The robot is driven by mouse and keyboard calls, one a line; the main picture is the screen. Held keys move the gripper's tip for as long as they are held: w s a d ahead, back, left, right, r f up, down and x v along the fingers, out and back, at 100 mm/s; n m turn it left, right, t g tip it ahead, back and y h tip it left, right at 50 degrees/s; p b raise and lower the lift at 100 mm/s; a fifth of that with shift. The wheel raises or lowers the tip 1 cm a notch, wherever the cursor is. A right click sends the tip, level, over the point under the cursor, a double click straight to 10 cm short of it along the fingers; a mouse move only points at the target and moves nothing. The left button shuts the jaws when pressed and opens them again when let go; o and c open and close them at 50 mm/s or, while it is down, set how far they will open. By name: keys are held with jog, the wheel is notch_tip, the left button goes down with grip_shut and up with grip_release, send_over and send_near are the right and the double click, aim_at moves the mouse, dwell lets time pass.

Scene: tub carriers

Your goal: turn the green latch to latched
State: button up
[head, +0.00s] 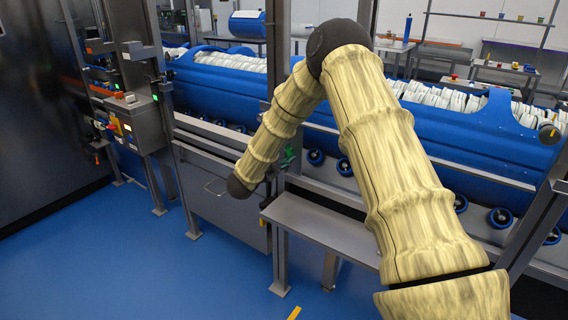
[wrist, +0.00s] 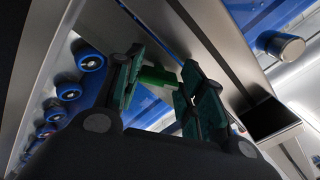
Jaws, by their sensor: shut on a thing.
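The green latch (wrist: 157,77) shows in the wrist view as a short bright green bar between the two fingers. My gripper (wrist: 163,70) is shut on it, with dark green finger pads on either side. The far end of the latch and its pivot are partly hidden by the fingers. In the head view, a small green patch (head: 288,158) shows beside the grey post, just right of my forearm; I cannot tell there which part is latch and which is finger. My forearm hides most of the hand in that view.
A long blue tub (head: 440,130) filled with white items lies behind the metal frame on blue rollers (head: 316,157). A grey bench (head: 318,222) stands below. A control box (head: 140,121) is at the left. The blue floor (head: 190,275) in front is clear.

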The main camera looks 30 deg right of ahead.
jog(key=shift+f+m+b, duration=0.1)
jog(key=shift+m+b, duration=2.6)
jog(key=o, duration=1)
jog(key=v, duration=1.2)
